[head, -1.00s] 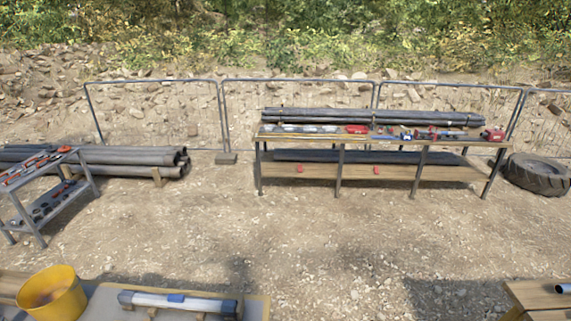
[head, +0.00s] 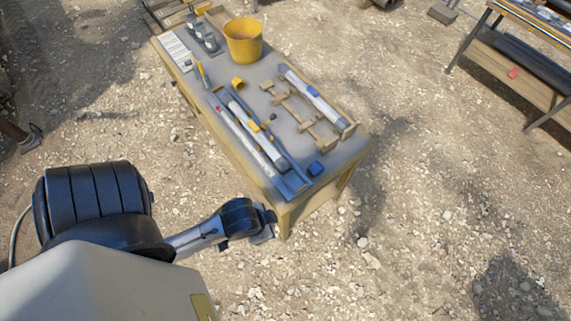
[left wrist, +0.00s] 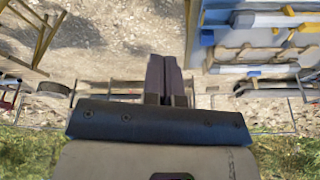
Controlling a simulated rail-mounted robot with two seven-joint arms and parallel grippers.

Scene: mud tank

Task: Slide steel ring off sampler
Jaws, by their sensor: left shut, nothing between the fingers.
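A pale sampler tube with a blue band (head: 312,92) lies in wooden holders on the right side of the near workbench (head: 345,168). A second pale tube (head: 257,138) lies in a long grey tray, with a yellow-handled piece across it. I cannot make out which part is the steel ring. My left gripper (head: 268,231) is beyond the bench's near end, apart from both tubes. In the left wrist view its fingers (left wrist: 164,77) are together and empty, with the banded tube (left wrist: 253,72) to their right. My right gripper is not in view.
A small blue block (head: 316,169) sits by the near corner. Empty wooden cradles (head: 290,108) lie between the tubes. Open gravel surrounds the bench; another table (head: 535,60) stands at upper right.

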